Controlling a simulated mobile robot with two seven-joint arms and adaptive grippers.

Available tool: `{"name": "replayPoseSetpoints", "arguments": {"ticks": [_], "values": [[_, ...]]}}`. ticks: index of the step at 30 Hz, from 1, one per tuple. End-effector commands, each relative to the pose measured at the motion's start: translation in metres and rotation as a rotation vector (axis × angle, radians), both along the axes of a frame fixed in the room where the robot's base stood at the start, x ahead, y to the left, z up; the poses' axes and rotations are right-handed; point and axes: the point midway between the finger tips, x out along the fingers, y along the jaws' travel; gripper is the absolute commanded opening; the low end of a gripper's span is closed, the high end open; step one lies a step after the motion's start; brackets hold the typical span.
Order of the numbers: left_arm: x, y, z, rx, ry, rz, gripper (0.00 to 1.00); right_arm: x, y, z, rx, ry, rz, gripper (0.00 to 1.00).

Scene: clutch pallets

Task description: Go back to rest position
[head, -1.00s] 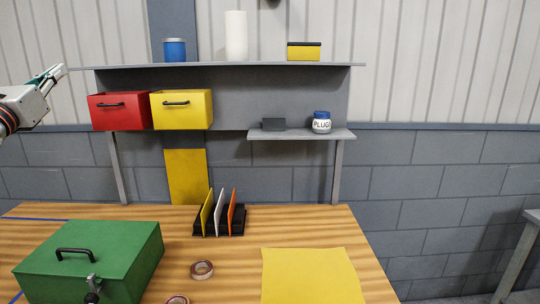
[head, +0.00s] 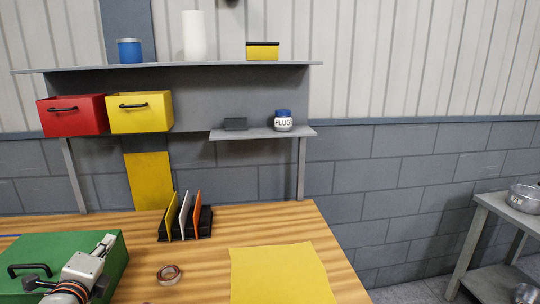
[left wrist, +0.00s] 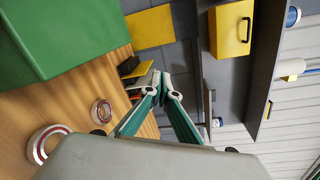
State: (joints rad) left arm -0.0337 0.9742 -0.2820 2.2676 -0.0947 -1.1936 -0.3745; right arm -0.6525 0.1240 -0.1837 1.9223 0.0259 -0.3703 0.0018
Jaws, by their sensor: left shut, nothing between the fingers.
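My left gripper (head: 106,242) is shut and empty. It shows low on the left in the head view, in front of the green box (head: 55,248), and its arm comes up from the bottom edge. In the left wrist view its green fingers (left wrist: 166,82) meet at the tips, with nothing between them. The green box also shows at the top left of the left wrist view (left wrist: 70,35). Its lid is down, and my arm hides part of its front. My right gripper is in neither view.
A tape roll (head: 169,274), a rack with upright cards (head: 186,222) and a yellow sheet (head: 280,275) lie on the wooden table (head: 210,270). Red (head: 72,116) and yellow bins (head: 140,112) hang under the shelf (head: 200,66). A side table (head: 500,207) with metal pots stands right.

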Motion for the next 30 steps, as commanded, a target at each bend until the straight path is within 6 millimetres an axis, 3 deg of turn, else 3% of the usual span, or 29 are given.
{"name": "replayPoseSetpoints", "arguments": {"ticks": [1,3,12,18,26,30], "values": [[-0.014,-0.011,-0.026,-0.093,0.029,0.023,0.00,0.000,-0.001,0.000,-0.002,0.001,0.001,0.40],[-0.032,-0.022,-0.055,-0.206,0.061,0.064,0.00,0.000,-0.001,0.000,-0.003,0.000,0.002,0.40],[-0.129,-0.058,-0.157,-0.642,0.203,0.322,0.00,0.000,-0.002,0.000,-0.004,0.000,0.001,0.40],[-0.182,-0.072,-0.194,-0.818,0.263,0.482,0.00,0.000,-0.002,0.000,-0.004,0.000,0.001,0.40],[-0.241,-0.084,-0.224,-0.970,0.318,0.667,0.00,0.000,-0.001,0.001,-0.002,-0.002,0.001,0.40],[-0.227,-0.106,-0.260,-1.051,0.326,0.604,0.00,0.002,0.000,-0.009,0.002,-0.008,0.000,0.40]]}}
